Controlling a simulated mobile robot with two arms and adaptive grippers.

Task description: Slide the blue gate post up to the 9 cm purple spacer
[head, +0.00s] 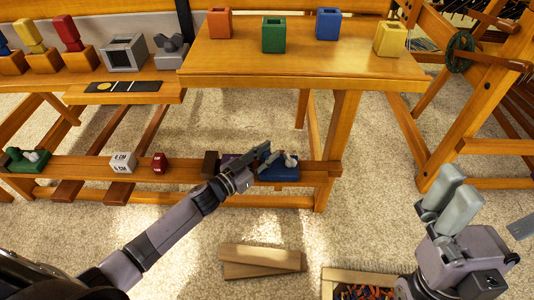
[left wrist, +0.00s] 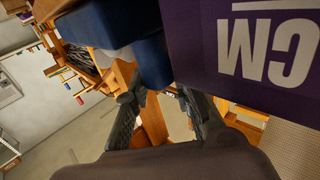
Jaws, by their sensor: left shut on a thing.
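The blue gate post (head: 284,175), with a pale knob on it, sits on the low wooden beam (head: 190,174), towards its right end. The purple spacer (head: 226,158) is just left of it, partly hidden by my left gripper (head: 266,155). In the left wrist view the blue post (left wrist: 150,58) lies right beside the purple spacer (left wrist: 240,50), which bears the letters "CM". I cannot tell whether they touch. My left gripper (left wrist: 165,108) is shut on the blue post. My right gripper (head: 452,198) is raised at the right, empty, away from the beam.
A white spacer (head: 122,162), a red spacer (head: 159,163) and a green post (head: 27,160) sit further left on the beam. A table (head: 290,65) with coloured blocks stands behind. Wooden planks (head: 260,259) and an open box (head: 345,275) lie on the carpet in front.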

